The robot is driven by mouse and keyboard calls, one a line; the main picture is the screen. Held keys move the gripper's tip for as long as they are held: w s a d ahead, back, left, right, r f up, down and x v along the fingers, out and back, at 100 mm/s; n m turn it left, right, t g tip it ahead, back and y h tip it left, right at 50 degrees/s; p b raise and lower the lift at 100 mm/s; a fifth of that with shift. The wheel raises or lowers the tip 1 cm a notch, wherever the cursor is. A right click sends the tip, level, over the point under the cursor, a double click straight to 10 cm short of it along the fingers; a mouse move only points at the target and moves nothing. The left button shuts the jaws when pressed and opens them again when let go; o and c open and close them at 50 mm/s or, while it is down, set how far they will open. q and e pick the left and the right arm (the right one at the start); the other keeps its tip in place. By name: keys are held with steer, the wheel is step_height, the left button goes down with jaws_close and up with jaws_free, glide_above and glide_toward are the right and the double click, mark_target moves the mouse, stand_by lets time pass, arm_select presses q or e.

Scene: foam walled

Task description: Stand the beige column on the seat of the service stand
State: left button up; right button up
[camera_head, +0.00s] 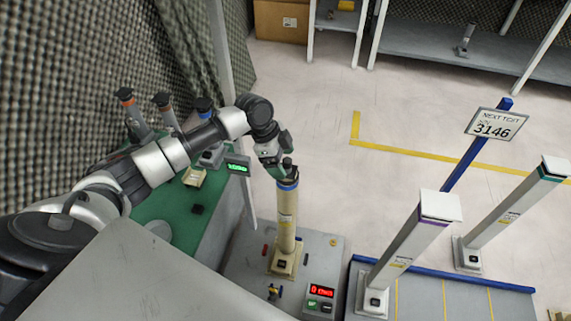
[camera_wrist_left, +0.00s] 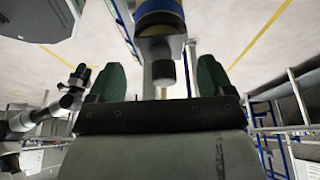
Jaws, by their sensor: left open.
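The beige column (camera_head: 287,222) stands upright on a small beige foot on a grey stand (camera_head: 325,255) with a red display. It has a blue band and a dark knob at its top. My left gripper (camera_head: 285,168) is open at the top of the column. In the left wrist view, the green fingers of my left gripper (camera_wrist_left: 160,82) are apart, with the dark knob (camera_wrist_left: 162,65) and blue band (camera_wrist_left: 160,16) between and beyond them. I cannot tell whether they touch it. What seems my right gripper (camera_wrist_left: 80,75) shows small at the left there.
Two pale columns, with purple (camera_head: 410,240) and teal (camera_head: 512,205) bands, stand at the right near a blue-edged platform (camera_head: 440,278). A sign (camera_head: 492,124) reads "NEXT TEST 3146". A green bench (camera_head: 185,212) with several capped columns is at the left.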

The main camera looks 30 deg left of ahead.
arm_select(q)
steer(key=w+p+v, duration=0.1)
steer(key=v, duration=0.8)
steer(key=shift+s, duration=0.5)
arm_select(e)
steer(key=f, duration=0.1)
steer(key=s+f, duration=0.1)
steer(key=f, duration=0.1)
steer(key=s+f, duration=0.1)
steer(key=shift+s+d+f, duration=0.15)
steer(key=shift+s+f, duration=0.05)
